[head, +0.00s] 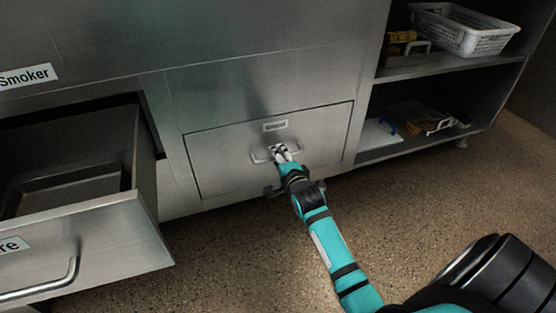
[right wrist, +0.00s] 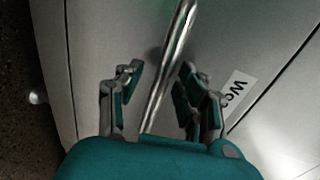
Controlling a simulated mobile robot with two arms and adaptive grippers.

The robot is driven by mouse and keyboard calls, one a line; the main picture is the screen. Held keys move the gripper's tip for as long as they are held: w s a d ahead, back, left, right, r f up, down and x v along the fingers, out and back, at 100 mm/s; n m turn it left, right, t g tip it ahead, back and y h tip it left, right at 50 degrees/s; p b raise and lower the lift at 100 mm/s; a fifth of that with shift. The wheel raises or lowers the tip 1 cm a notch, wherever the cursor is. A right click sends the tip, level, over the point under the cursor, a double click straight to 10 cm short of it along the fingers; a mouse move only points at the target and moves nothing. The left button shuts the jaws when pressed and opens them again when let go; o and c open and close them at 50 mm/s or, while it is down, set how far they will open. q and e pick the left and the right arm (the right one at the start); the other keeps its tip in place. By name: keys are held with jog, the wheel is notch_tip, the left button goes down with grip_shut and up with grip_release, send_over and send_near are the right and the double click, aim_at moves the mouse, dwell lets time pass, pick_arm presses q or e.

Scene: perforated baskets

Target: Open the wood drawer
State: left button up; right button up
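The wood drawer (head: 225,168) is a steel drawer front in the middle of the head view, closed flush with the cabinet. Its bar handle (head: 260,157) sits below a small label (head: 275,125); in the right wrist view the label (right wrist: 233,92) starts with "Wo". My right gripper (head: 279,150) is at the handle, covering part of it. In the right wrist view my right gripper (right wrist: 160,75) is open, with the handle bar (right wrist: 168,65) running between its spread fingers. Contact with the bar cannot be told. My left gripper is not in view.
Another drawer (head: 95,235), its label ending in "re", stands pulled out at the left and holds a dark tray (head: 75,190). Open shelves (head: 445,68) at the right hold a white perforated basket (head: 462,30) and other items. The speckled floor (head: 235,260) before the drawer is clear.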

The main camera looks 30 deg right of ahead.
grip_shut()
dwell(0.7)
